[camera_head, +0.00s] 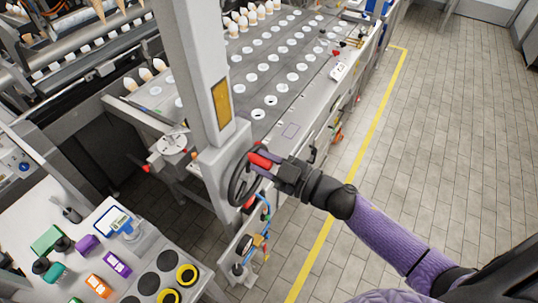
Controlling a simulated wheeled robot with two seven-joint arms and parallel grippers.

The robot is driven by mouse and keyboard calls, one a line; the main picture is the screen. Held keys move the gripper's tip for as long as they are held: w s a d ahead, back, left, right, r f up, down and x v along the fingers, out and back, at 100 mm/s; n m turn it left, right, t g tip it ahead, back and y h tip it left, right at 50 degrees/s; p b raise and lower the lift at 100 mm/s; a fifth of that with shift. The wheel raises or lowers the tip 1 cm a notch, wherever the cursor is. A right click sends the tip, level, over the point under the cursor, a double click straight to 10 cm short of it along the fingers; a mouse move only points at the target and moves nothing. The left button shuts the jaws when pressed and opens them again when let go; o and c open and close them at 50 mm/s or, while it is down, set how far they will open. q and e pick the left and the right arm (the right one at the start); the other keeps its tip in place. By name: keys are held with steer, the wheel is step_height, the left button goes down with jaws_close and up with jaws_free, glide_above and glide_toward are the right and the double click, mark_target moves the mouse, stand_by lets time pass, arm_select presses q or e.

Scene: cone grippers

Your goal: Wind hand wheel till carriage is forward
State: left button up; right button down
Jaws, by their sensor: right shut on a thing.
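The hand wheel (236,186) is a black rim on the side of the grey machine, below a grey post. It has a red handle (260,160) at its upper right. My right gripper (266,168) comes in from the right and is shut on the red handle. The carriage cannot be singled out with certainty; a grey plate with rows of round holes (290,77) lies on the machine behind the post. My left gripper is not in view.
A white table (40,205) at lower left holds coloured blocks, tools and black and yellow rings. A grey post (190,60) rises beside the wheel. Colourful hoses and gauges (262,235) hang below it. Tiled floor (450,130) with a yellow line (362,150) is clear at right.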

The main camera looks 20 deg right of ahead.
steer(key=shift+s+a+f, duration=0.1)
steer(key=shift+s+a, duration=0.05)
steer(key=shift+c, duration=2.2)
jaws_free()
steer(key=b+v, duration=0.2)
steer(key=v, duration=0.8)
